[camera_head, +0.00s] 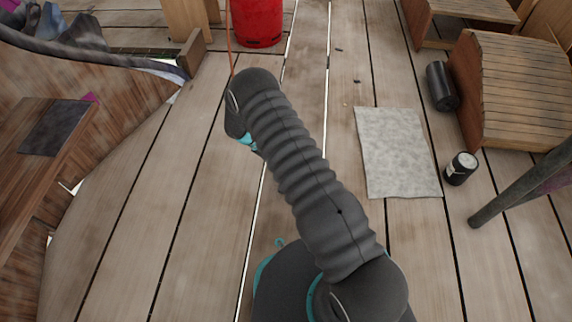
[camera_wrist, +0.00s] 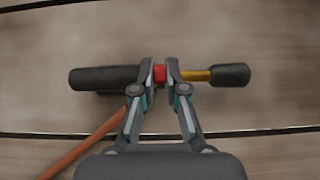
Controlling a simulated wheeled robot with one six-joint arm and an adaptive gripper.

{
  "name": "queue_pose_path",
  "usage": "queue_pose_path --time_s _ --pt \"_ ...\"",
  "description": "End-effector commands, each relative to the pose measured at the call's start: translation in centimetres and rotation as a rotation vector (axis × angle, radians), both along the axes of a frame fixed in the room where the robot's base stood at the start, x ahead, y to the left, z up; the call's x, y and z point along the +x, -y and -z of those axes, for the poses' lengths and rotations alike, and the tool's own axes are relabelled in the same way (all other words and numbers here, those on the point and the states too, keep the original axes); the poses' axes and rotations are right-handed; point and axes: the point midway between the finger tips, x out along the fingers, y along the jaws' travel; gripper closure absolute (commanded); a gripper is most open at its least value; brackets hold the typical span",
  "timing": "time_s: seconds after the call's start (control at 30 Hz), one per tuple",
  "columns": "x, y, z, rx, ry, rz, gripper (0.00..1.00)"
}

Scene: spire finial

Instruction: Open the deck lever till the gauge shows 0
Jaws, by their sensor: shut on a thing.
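In the wrist view the deck lever lies across the planks, with a long dark body (camera_wrist: 103,78) at left, a red band, a yellow stem (camera_wrist: 197,76) and a black knob (camera_wrist: 230,75) at right. My gripper (camera_wrist: 160,73) is shut on the red band, one finger on each side. In the head view my arm hides the lever and most of the gripper. No gauge reading can be seen in either view.
An orange hose (camera_wrist: 88,142) runs from the lever to the lower left. A red container (camera_head: 257,20) stands at the back. A grey sheet (camera_head: 398,150), a black can (camera_head: 461,168), a black cylinder (camera_head: 442,88) and wooden crates (camera_head: 520,90) are at right.

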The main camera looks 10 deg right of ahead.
Motion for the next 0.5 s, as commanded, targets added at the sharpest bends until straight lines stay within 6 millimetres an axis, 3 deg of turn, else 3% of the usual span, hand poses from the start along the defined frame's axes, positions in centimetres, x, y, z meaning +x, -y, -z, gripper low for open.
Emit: queue_pose_path --time_s 0.03,0.5 --pt "0.2 -0.4 0.7 -0.031 -0.008 -0.003 1.00" --pt "0.4 -1.5 0.7 -0.257 -0.083 -0.002 1.00"
